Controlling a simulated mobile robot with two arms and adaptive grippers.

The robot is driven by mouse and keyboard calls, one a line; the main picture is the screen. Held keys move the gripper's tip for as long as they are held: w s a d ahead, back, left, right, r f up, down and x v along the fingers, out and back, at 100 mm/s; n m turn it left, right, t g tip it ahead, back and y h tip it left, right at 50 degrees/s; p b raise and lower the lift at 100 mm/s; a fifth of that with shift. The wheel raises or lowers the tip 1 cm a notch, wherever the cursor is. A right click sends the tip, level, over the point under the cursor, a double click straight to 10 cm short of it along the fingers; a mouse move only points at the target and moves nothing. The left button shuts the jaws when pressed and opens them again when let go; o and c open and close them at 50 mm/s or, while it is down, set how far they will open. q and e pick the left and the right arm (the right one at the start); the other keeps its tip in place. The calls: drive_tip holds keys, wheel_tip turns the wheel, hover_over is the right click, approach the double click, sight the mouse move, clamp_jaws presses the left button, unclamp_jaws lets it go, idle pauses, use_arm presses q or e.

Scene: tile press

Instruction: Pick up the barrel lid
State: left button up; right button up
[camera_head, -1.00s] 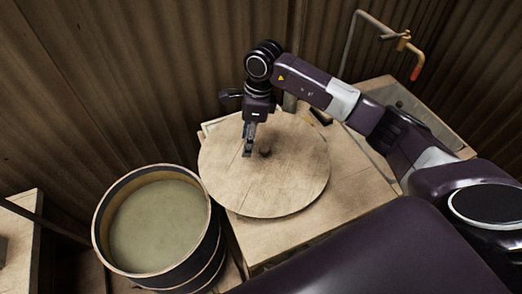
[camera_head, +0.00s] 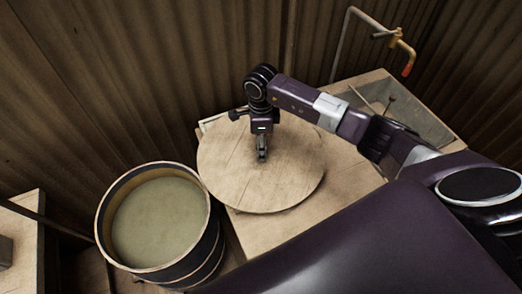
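The barrel lid (camera_head: 292,178) is a round, flat wooden disc with plank lines. It lies over a light wooden worktop beside the open barrel (camera_head: 205,252). My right gripper (camera_head: 262,157) points down at the middle of the lid, where its small dark knob was visible before. The fingers now cover the knob, and I cannot tell whether they are closed on it. Whether the lid touches the worktop all round is also unclear. My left gripper is not in view.
The barrel is dark with a pale rim and holds a greenish-grey liquid. A pipe with an orange-handled tap (camera_head: 400,50) stands behind a grey basin (camera_head: 400,108) at the back right. Corrugated walls (camera_head: 120,80) close in behind. Another wooden surface (camera_head: 18,225) is at the far left.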

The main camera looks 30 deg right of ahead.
drive_tip(key=shift+c, duration=0.6)
clamp_jaws()
drive_tip(key=shift+w+r, duration=0.15)
